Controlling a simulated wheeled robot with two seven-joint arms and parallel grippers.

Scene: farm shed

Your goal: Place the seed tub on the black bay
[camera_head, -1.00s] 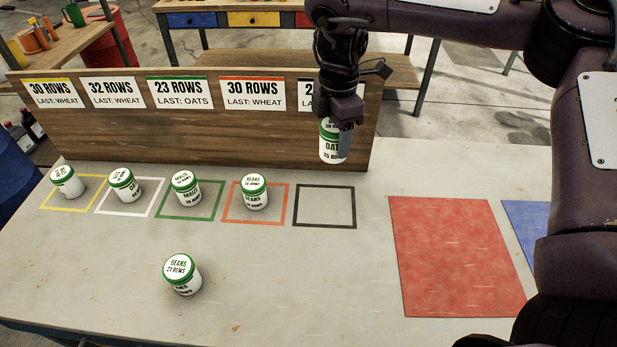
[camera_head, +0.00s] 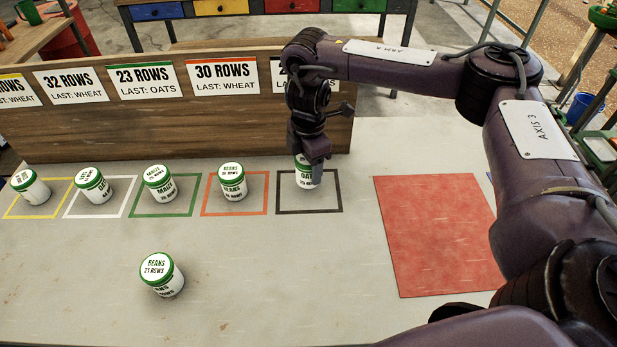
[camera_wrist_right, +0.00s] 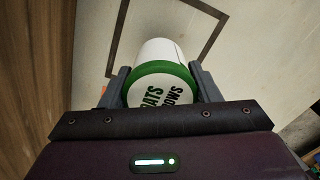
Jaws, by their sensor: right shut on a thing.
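My right gripper (camera_head: 312,165) is shut on a white seed tub (camera_head: 304,178) with a green lid, labelled oats. The tub is at the black bay (camera_head: 310,211), a black square outline on the table. In the head view its base shows inside the outline, near the back half. The right wrist view shows the tub (camera_wrist_right: 158,55) between both fingers, with the black outline (camera_wrist_right: 207,45) beyond it. I cannot tell whether the tub touches the table. My left gripper is not in view.
Similar tubs stand in the yellow (camera_head: 30,187), white (camera_head: 94,185), green (camera_head: 160,182) and orange (camera_head: 232,181) bays. Another beans tub (camera_head: 162,274) stands nearer the front. A wooden sign board (camera_head: 180,135) rises behind the bays. A red mat (camera_head: 440,235) lies to the right.

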